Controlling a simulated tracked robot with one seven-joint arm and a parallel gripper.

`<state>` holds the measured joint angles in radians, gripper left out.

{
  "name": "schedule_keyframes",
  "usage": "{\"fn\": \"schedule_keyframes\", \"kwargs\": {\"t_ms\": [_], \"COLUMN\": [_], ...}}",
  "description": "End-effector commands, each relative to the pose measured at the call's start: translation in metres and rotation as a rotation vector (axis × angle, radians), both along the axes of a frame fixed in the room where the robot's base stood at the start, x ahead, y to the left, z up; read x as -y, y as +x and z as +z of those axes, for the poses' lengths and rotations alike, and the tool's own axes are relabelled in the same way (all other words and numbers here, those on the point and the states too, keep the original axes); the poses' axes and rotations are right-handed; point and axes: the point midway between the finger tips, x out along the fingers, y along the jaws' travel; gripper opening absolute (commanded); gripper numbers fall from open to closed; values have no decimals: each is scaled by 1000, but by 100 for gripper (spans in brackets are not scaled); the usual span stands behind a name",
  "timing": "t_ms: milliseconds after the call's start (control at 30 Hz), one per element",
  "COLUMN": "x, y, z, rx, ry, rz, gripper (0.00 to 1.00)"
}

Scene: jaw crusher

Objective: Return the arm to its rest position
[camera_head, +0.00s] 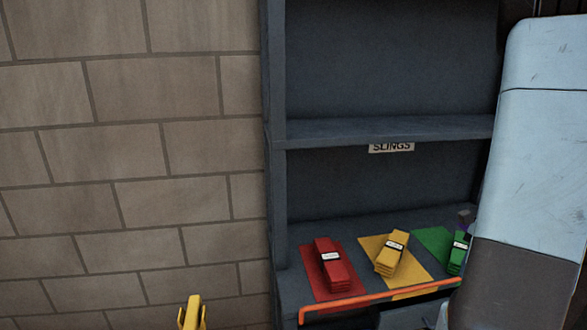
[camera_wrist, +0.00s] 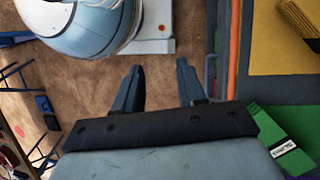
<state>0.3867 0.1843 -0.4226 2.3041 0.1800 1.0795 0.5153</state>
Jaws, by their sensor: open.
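My gripper (camera_wrist: 159,68) shows in the wrist view with its two dark fingers apart and nothing between them. It hangs over brown floor, just left of the shelf's orange edge. In the head view, my pale blue arm (camera_head: 538,160) fills the right side, and I cannot make out the fingers there.
A dark shelf unit labelled "SLINGS" (camera_head: 391,147) holds folded red (camera_head: 328,265), yellow (camera_head: 392,253) and green (camera_head: 458,254) slings on matching mats. An orange bar (camera_head: 340,301) runs along its front. A block wall (camera_head: 130,150) stands left. A yellow object (camera_head: 191,313) shows at bottom.

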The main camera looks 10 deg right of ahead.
Motion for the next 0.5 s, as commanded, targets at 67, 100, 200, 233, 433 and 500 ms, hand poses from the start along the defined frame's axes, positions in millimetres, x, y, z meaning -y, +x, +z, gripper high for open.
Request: {"fn": "schedule_keyframes", "kwargs": {"t_ms": [67,100,200,233,433,500], "x": [-14,-21,-39,-45,-83,-97], "y": [7,10,17,18,24,24], "z": [15,22,41,46,82,94], "rx": [54,81,153,174,310,356], "ry": [-14,-24,-47,-53,-109,-129], "rz": [74,115,225,258,475,550], "gripper": [40,40,40,40,40,40]}}
